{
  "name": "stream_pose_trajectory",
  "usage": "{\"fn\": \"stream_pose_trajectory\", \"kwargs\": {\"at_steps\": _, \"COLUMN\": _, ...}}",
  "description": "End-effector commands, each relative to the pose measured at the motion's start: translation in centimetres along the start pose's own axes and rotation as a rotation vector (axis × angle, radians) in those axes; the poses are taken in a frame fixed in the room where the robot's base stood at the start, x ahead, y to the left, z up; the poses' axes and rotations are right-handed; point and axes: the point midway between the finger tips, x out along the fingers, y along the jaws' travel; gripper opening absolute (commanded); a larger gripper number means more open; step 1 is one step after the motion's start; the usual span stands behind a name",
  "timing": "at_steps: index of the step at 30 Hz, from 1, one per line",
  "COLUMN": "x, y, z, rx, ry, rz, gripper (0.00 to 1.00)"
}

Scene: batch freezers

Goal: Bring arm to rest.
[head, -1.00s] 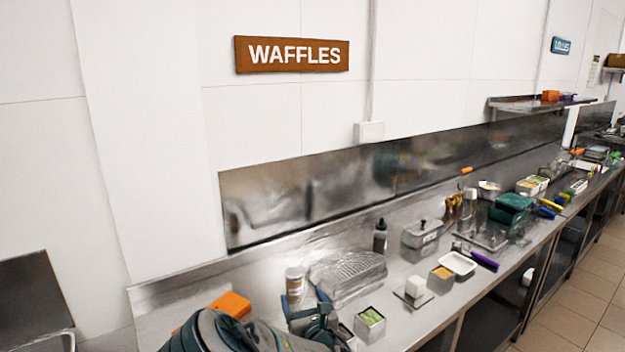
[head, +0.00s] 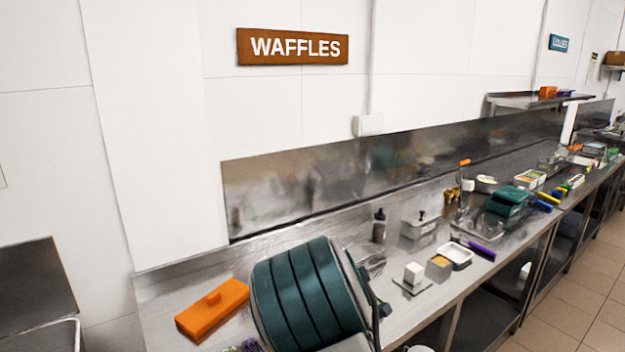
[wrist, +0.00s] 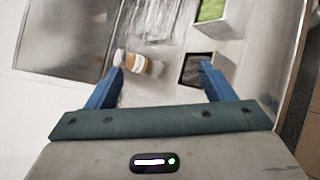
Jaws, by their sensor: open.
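My gripper (wrist: 161,72) shows in the wrist view with its two blue fingers spread apart and nothing between the tips. Past the fingers lie the steel counter, a jar with a white lid (wrist: 138,63) near the left fingertip, and a dark square container (wrist: 194,72) near the right fingertip. I cannot tell how far below the fingers they are. In the head view my arm, with a dark green ribbed part, stands over the near part of the counter and hides the jar. The gripper's fingers cannot be made out there.
A dark bottle (head: 379,226), a steel lidded container (head: 420,224), a white tray (head: 455,255) and a white block (head: 413,273) stand to the right. The steel backsplash (head: 300,185) rises behind.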

Motion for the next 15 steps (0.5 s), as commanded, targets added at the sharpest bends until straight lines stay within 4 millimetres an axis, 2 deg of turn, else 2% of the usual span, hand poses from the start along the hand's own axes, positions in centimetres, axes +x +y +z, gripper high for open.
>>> {"fn": "stream_pose_trajectory", "kwargs": {"at_steps": 3, "x": -1.5, "y": -2.2, "z": 1.0, "rx": 0.307, "ry": 0.030, "rz": -0.124, "gripper": 0.76}}
{"fn": "stream_pose_trajectory", "kwargs": {"at_steps": 8, "x": -4.6, "y": -4.0, "z": 1.6, "rx": 0.690, "ry": 0.060, "rz": -0.287, "gripper": 0.76}}
{"fn": "stream_pose_trajectory", "kwargs": {"at_steps": 15, "x": -11.0, "y": -5.7, "z": 2.0, "rx": 1.188, "ry": 0.050, "rz": -0.522, "gripper": 0.76}}
